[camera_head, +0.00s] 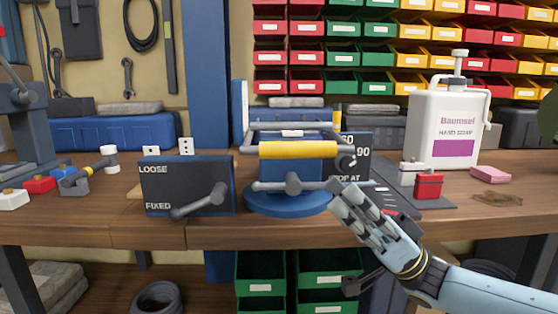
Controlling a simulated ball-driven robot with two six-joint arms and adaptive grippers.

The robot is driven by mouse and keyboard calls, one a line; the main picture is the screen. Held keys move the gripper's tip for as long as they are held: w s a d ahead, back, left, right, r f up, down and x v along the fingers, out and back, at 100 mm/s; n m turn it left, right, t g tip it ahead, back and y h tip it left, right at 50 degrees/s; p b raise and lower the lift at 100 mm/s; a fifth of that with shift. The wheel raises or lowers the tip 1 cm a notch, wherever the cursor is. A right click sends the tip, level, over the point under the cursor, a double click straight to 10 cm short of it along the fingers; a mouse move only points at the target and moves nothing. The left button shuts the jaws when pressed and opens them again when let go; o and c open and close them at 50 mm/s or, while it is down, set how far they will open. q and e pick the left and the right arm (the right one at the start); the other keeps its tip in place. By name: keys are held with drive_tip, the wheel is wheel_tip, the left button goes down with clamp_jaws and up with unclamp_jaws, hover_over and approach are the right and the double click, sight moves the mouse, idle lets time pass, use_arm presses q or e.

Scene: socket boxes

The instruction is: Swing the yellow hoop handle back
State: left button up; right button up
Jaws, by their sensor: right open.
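The yellow hoop handle (298,150) lies level across the front of a blue box (285,172). The box stands on a round blue base (290,203) on the workbench. A grey lever with round knobs (293,186) crosses the box front below the handle. My right gripper (342,195) comes in from the lower right and is open. Its fingertips are at the right end of the grey lever, below and right of the yellow handle; I cannot tell whether they touch it. My left gripper is not in view.
A dark panel marked LOOSE and FIXED (187,183) stands to the left with its own grey lever. Another dark panel (355,155) stands behind the box's right side. A white soap bottle (447,130) and a small red box (429,186) are to the right.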

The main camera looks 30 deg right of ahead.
sight(297, 150)
drive_tip(key=p+x, duration=0.1)
drive_tip(key=x, duration=0.8)
drive_tip(key=shift+w+a+r, duration=0.2)
drive_tip(key=shift+r, duration=0.1)
drive_tip(key=shift+c, duration=0.3)
clamp_jaws()
